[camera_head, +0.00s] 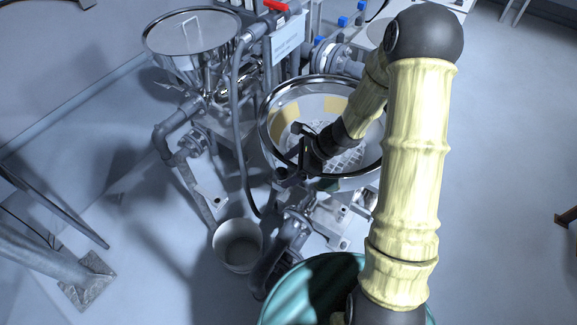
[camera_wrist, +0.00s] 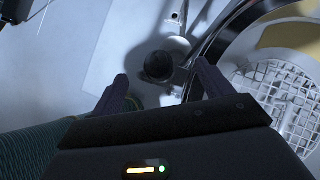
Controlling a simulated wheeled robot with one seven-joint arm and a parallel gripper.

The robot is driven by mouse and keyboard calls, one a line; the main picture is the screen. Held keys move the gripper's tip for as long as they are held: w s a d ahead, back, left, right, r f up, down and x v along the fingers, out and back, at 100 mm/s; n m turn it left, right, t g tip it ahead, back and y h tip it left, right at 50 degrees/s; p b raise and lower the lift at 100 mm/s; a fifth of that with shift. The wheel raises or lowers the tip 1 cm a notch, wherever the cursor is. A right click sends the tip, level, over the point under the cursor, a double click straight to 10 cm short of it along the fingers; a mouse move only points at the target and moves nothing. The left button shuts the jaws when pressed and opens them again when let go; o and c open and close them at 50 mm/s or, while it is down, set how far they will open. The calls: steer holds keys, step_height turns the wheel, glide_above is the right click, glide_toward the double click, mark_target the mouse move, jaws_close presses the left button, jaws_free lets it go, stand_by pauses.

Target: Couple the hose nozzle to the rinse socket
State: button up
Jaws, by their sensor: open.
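My gripper (camera_head: 288,176) is over the near left rim of the steel hopper bowl. In the wrist view its two fingers are apart with nothing held between them (camera_wrist: 163,84). A dark round part (camera_wrist: 158,66) shows in the gap, beyond the fingertips; I cannot tell whether it is the nozzle or the socket. A grey hose (camera_head: 238,115) hangs from the pipework by the red valve handle and curves down left of the bowl. Its lower end is near the gripper, and the nozzle is not clearly made out. I cannot identify the rinse socket.
The steel bowl (camera_head: 265,128) holds a white grate (camera_wrist: 290,97). A second steel hopper (camera_head: 192,45) stands at the back left. A grey bucket (camera_head: 238,246) stands on the floor, with a teal ribbed barrel (camera_head: 312,292) in front.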

steer(key=shift+p+v, duration=0.6)
steer(key=shift+v, duration=0.35)
steer(key=v, duration=1.7)
steer(key=shift+r, duration=0.15)
steer(key=s+a+n+t+h, duration=0.1)
steer(key=s+n+h, duration=0.7)
steer(key=n, duration=1.1)
steer(key=shift+s+a+f+n, duration=0.15)
steer(key=shift+s+f+n, duration=0.2)
steer(key=shift+s, duration=0.8)
